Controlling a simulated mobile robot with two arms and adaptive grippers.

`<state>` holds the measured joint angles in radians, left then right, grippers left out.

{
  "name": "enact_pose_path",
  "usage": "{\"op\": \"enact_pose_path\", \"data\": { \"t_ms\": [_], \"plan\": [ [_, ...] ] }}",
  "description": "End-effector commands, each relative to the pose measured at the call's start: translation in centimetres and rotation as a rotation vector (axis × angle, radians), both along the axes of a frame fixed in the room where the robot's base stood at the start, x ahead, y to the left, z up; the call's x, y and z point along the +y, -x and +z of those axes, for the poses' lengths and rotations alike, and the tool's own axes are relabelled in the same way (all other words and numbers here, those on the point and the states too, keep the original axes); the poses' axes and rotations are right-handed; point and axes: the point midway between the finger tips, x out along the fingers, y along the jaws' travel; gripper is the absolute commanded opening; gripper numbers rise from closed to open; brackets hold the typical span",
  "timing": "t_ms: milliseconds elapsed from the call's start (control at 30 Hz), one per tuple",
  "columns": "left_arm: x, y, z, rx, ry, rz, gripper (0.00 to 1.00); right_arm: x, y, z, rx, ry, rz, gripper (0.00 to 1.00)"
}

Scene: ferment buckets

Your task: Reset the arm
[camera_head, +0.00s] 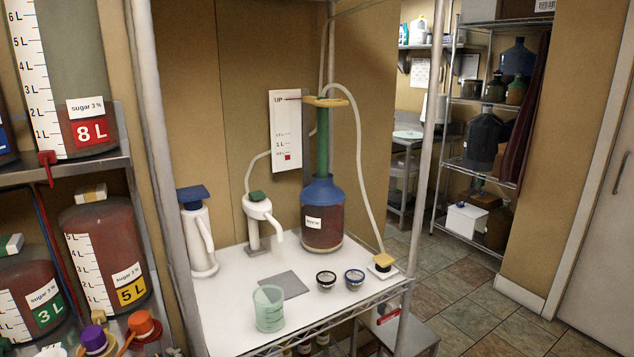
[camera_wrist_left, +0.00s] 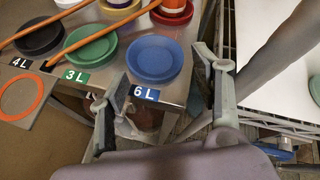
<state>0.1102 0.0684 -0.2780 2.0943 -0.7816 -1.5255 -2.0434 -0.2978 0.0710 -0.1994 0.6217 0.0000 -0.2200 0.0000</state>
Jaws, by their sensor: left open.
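My left gripper (camera_wrist_left: 165,80) shows in the left wrist view with its two fingers spread apart and nothing between them. Its left finger is in front of the edge of a metal shelf, close to a 6 L label (camera_wrist_left: 145,94). Its right finger is beside a grey post (camera_wrist_left: 265,60). A stacked blue dish (camera_wrist_left: 155,57) lies just beyond the gap between the fingers. Neither gripper shows in the head view, and my right gripper is in no view.
The wire-rack table (camera_head: 230,325) holds a green beaker (camera_head: 269,308), two small bowls, pump dispensers and a blue-topped bucket (camera_head: 323,220). Bucket shelves (camera_head: 65,175) stand at left. Green (camera_wrist_left: 92,50) and black dishes lie left of the gripper. Tiled floor (camera_head: 470,300) is open at right.

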Motion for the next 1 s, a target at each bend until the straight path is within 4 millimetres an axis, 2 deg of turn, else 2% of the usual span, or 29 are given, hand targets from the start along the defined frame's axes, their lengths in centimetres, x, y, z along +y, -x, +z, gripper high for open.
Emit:
{"op": "enact_pose_path", "data": {
  "t_ms": [267, 467, 600, 800, 1000],
  "plan": [
    [-0.9, 3.5, -4.4, -0.093, 0.313, 0.137, 0.59, -0.2, 0.0, 0.0, 0.0, 0.003, 0.002, 0.59],
    [-2.5, 8.7, -9.0, -0.188, 0.708, 0.391, 0.59, -0.6, 0.1, 0.0, 0.001, 0.008, 0.003, 0.59],
    [-4.0, 13.3, -11.8, -0.251, 1.004, 0.665, 0.59, -0.8, 0.2, 0.0, 0.002, 0.01, 0.004, 0.59],
    [-6.0, 18.6, -13.7, -0.309, 1.279, 1.033, 0.59, -0.9, 0.3, 0.0, 0.004, 0.011, 0.004, 0.59],
    [-7.5, 22.3, -14.4, -0.343, 1.423, 1.322, 0.59, -0.9, 0.3, 0.0, 0.005, 0.011, 0.004, 0.59]
  ]
}}
